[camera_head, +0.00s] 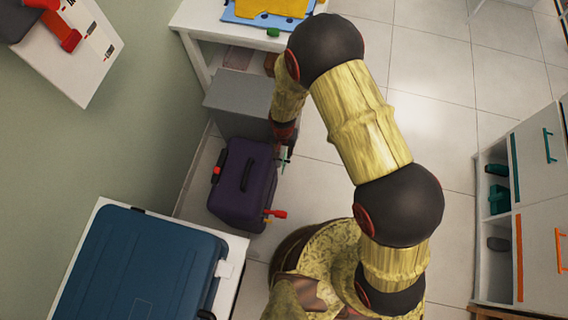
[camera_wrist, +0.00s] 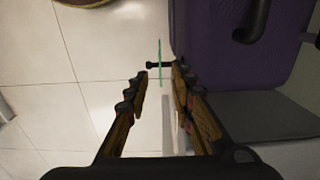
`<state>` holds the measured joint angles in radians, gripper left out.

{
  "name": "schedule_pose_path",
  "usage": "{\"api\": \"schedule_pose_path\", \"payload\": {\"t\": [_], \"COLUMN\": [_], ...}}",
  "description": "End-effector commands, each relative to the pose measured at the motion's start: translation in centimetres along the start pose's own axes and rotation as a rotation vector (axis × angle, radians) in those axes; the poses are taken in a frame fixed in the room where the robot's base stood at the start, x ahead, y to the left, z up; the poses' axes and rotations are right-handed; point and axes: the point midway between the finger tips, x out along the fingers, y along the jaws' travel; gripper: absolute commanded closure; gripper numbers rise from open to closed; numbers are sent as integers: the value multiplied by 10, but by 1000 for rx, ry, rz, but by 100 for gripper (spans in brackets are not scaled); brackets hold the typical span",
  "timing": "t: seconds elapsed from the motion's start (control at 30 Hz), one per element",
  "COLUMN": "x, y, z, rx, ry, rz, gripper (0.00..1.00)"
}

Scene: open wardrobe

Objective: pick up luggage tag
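A thin green luggage tag (camera_head: 284,154) hangs at the right side of the purple suitcase (camera_head: 236,190). In the wrist view the tag (camera_wrist: 160,52) is seen nearly edge-on, with a short black piece (camera_wrist: 155,65) across it, beside the purple suitcase (camera_wrist: 225,50). My gripper (camera_wrist: 160,82) is open, with one finger on each side of the tag's line. The tag's lower end appears between or just beyond the fingertips; I cannot tell whether they touch it. In the head view my arm partly hides the gripper.
A grey box (camera_head: 238,98) stands behind the purple suitcase. A blue suitcase (camera_head: 140,268) with a white tag (camera_head: 224,269) lies at lower left. Cabinets (camera_head: 535,200) stand at right; tiled floor (camera_head: 430,120) between is clear.

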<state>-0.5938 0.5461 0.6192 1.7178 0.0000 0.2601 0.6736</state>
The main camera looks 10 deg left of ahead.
Motion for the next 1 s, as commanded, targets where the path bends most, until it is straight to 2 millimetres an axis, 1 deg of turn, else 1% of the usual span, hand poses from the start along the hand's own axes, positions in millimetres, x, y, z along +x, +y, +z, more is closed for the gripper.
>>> {"api": "schedule_pose_path", "payload": {"t": [0.03,0.17,0.4,0.47,0.7,1.0], "x": [5,15,49,54,55,55], "y": [0,0,0,0,0,0], "z": [-1,-2,-6,-6,-7,-6], "rx": [0,0,-1,-1,-1,-2], "ry": [1,1,0,0,1,1], "rz": [-1,-1,0,0,-1,-1], "gripper": [76,76,76,76,76,92]}}
